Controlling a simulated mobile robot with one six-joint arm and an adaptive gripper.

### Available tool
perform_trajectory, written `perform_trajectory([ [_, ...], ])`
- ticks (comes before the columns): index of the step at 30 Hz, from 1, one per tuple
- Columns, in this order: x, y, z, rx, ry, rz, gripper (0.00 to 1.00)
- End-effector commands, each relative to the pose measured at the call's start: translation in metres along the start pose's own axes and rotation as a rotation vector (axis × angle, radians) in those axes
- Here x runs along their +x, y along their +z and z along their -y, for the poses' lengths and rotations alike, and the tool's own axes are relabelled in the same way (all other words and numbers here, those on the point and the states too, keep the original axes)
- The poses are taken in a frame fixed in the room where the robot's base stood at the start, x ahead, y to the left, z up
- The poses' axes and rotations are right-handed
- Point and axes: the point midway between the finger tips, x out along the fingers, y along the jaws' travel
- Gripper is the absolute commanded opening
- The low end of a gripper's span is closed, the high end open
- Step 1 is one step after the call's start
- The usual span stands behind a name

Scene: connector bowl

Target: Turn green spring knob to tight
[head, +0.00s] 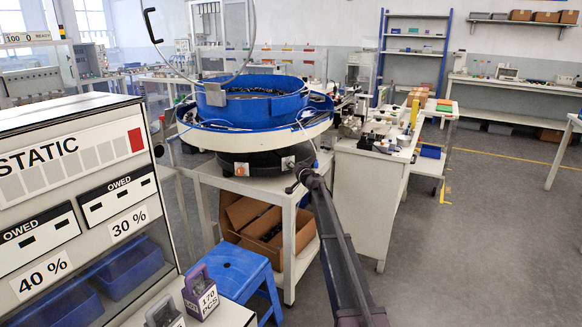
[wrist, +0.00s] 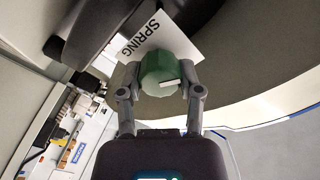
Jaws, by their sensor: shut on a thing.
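The green spring knob (wrist: 158,76) shows in the wrist view, faceted, with a white mark on its face. A white label (wrist: 178,36) reading "SPRING" is right behind it. My gripper (wrist: 160,84) is shut on the knob, one finger on each side. In the head view my arm reaches to the base of the blue bowl feeder (head: 252,100); the knob and gripper there are too small and hidden to make out. No mark for tight can be read in these frames.
The feeder stands on a white-topped table (head: 215,177) with cardboard boxes (head: 262,228) beneath. A blue stool (head: 232,268) stands in front. A "STATIC" cabinet (head: 75,185) is at the left, a workbench (head: 370,190) at the right. Open floor (head: 480,240) lies further right.

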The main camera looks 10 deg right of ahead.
Motion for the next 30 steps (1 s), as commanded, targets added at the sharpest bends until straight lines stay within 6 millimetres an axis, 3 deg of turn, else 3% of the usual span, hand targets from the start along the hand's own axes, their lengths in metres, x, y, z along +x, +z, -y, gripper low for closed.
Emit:
perform_trajectory([
  [30, 0.0014, 0.0006, -0.0034, 0.941, 0.000, -0.002, 0.00],
])
